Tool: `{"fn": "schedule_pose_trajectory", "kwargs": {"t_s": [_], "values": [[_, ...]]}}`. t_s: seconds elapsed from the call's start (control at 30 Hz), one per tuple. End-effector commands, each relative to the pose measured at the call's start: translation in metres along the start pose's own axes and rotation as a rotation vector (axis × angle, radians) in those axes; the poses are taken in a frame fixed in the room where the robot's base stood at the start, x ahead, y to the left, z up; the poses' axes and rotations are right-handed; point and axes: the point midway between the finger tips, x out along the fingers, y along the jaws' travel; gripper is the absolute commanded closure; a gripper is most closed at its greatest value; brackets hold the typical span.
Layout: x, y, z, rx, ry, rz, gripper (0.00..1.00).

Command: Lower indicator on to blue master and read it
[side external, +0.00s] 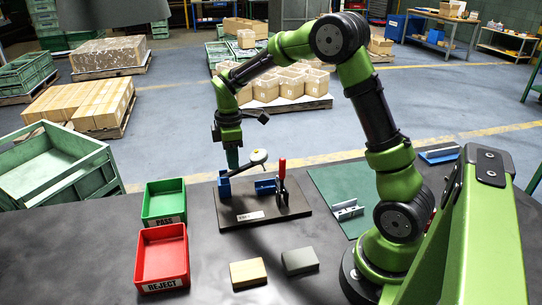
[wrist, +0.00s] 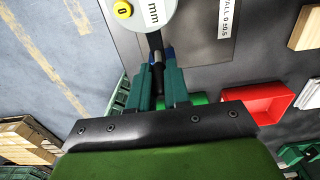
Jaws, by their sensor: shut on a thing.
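The indicator, a round white dial (side external: 259,155) on a dark arm, stands above the dark fixture plate (side external: 290,208). In the wrist view its dial face (wrist: 155,14) shows "mm" and a yellow button; no pointer reading can be made out. My gripper (side external: 232,165) points down at the plate's left side. In the wrist view my gripper (wrist: 158,82) is shut on the indicator's dark stem (wrist: 158,60). A blue block (side external: 265,187) sits on the plate below and right of the dial. Another blue piece (side external: 224,187) is under my fingers. Whether the tip touches blue is unclear.
A red-handled clamp (side external: 282,175) stands right of the blue block. Green PASS bin (side external: 164,200) and red REJECT bin (side external: 162,258) stand left. A wooden block (side external: 248,273) and grey block (side external: 300,261) lie in front. A green mat (side external: 340,185) with a metal bracket (side external: 347,210) is right.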

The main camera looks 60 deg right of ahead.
Motion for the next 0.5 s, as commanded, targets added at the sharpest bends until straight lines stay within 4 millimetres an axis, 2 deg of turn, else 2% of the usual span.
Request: {"fn": "schedule_pose_trajectory", "kwargs": {"t_s": [0.03, 0.5], "values": [[0.002, 0.0, 0.006, 0.007, -0.008, -0.004, 1.0], [0.01, 0.0, 0.018, 0.004, -0.008, -0.004, 1.0]]}}
